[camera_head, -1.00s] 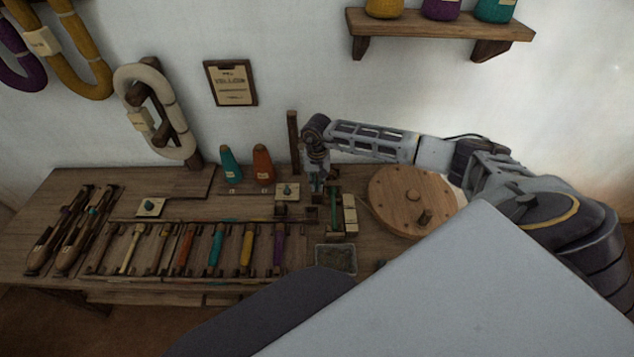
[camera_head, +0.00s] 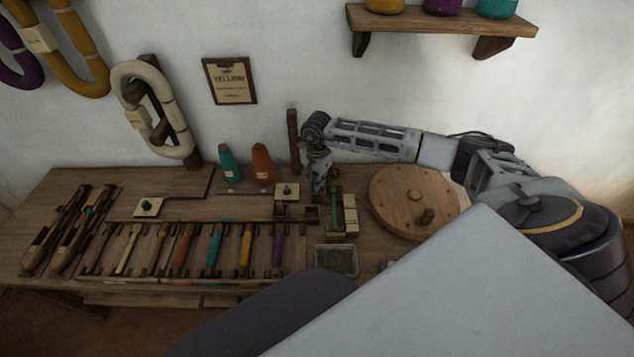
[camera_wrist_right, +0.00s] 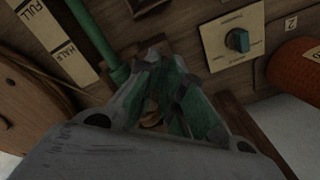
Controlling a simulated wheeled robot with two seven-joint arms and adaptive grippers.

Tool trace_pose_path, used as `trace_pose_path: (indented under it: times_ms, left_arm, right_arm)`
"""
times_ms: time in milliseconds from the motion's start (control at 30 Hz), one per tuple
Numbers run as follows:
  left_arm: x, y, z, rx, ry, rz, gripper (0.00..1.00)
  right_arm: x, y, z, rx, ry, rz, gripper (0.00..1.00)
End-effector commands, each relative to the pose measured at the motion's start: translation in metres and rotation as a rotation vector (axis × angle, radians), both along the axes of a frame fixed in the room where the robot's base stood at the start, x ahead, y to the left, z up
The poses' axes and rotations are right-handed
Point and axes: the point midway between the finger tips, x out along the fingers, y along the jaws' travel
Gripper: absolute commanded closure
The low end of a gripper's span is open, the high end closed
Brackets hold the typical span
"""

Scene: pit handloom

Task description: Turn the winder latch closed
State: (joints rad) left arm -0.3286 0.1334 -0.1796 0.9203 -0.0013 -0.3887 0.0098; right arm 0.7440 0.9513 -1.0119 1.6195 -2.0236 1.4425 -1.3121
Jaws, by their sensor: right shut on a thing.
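My right gripper (camera_head: 318,192) reaches down at the small winder on the right part of the bench, left of the big wooden wheel (camera_head: 408,198). In the right wrist view, its fingers (camera_wrist_right: 165,62) are closed together on a small part that they mostly hide, at the place of the winder latch. How far the latch is turned cannot be told. A green rod (camera_wrist_right: 98,30) of the winder runs beside the fingers, apart from them; it also shows in the head view (camera_head: 335,217). My left gripper is out of view.
A pale plate with a green knob (camera_wrist_right: 237,40) lies close to the gripper. A pale FULL/HALF gauge strip (camera_wrist_right: 57,40) is on its other side. A teal cone (camera_head: 230,165) and an orange cone (camera_head: 263,165) stand behind. A grey tray (camera_head: 336,262) is in front.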

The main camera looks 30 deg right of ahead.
Motion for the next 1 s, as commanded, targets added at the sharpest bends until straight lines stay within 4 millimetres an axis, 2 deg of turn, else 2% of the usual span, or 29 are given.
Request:
trace_pose_path:
  times_ms: [300, 1000]
  left_arm:
    - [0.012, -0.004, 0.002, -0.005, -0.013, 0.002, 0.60]
    - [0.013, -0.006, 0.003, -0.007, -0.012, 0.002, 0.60]
  right_arm:
    - [0.000, 0.000, 0.000, -0.001, -0.001, -0.238, 1.00]
    - [0.000, 0.000, 0.000, -0.001, 0.000, -0.744, 1.00]
